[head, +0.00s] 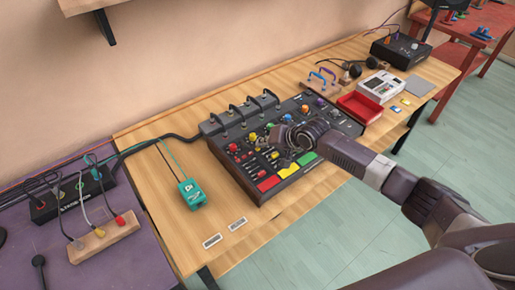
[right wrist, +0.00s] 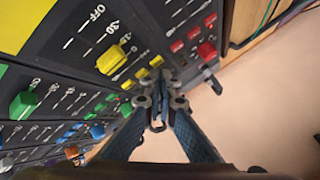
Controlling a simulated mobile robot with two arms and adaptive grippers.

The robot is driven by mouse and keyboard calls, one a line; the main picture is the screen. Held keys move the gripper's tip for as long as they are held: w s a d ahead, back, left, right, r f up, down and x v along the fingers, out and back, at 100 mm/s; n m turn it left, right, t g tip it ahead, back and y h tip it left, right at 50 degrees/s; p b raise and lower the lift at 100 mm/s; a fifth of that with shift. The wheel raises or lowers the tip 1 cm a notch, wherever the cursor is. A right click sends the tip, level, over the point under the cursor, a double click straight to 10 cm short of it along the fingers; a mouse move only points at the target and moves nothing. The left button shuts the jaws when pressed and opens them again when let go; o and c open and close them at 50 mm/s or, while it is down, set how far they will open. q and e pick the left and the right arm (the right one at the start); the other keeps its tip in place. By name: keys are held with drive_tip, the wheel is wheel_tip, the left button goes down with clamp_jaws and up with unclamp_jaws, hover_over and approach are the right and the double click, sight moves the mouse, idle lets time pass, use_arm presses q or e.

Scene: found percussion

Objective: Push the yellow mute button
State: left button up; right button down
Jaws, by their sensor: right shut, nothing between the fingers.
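The mixer (head: 248,189) is a dark console with coloured knobs, small buttons and large red, yellow and green pads along its front edge. The large yellow pad (head: 287,170) lies between the red and green ones. In the right wrist view, small yellow buttons (right wrist: 142,73) sit beside a yellow knob (right wrist: 110,60); I cannot read which is labelled mute. My right gripper (head: 284,157) reaches over the mixer from the right, shut and empty. Its fingertips (right wrist: 157,82) appear close to the small yellow buttons; contact is unclear. The gripper hides part of the panel. My left gripper is out of view.
A teal box (head: 192,194) with cables lies left of the mixer. A red tray (head: 360,107) and a white device (head: 382,86) stand to the right. Cable plugs line the mixer's back edge.

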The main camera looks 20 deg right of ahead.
idle(0.4)
drive_tip(key=shift+f, duration=0.4)
drive_tip(key=shift+r+p, duration=0.4)
drive_tip(key=shift+p, duration=0.15)
wheel_tip(320, 180, up, 6)
drive_tip(key=p, duration=0.6)
